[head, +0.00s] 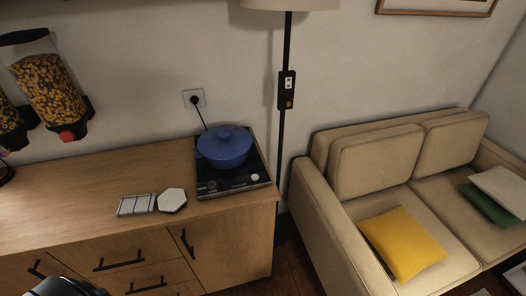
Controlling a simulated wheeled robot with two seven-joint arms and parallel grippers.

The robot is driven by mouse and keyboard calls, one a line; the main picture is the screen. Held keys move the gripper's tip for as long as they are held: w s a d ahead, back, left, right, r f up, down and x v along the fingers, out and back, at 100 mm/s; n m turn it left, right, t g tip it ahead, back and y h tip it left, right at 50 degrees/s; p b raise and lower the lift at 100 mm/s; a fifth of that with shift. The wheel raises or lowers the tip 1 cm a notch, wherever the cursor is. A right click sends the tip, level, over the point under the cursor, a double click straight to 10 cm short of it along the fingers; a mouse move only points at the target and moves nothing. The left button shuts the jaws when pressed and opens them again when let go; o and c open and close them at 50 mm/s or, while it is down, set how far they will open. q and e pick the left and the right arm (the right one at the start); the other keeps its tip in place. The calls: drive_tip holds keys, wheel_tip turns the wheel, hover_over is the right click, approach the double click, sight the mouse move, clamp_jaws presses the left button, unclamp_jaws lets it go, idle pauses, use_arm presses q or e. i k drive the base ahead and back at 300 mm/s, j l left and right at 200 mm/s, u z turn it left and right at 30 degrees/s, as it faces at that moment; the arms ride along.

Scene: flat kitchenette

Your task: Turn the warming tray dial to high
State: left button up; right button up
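The warming tray (211,184) is a flat black unit on the right end of the wooden counter. A blue lidded pot (225,147) stands on it. A small pale round dial (255,177) shows at the tray's front right; its setting is too small to read. Pale markings show at the tray's front left. A dark rounded part, probably of my own arm, shows at the bottom left edge. Neither gripper's fingers can be seen.
A cord runs to a wall outlet (194,98). A floor lamp pole (284,140) and beige sofa (320,215) stand right of the counter. Food dispensers (48,88) hang at left.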

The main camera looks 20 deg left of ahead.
sight(212, 185)
drive_tip(key=u, duration=1.2)
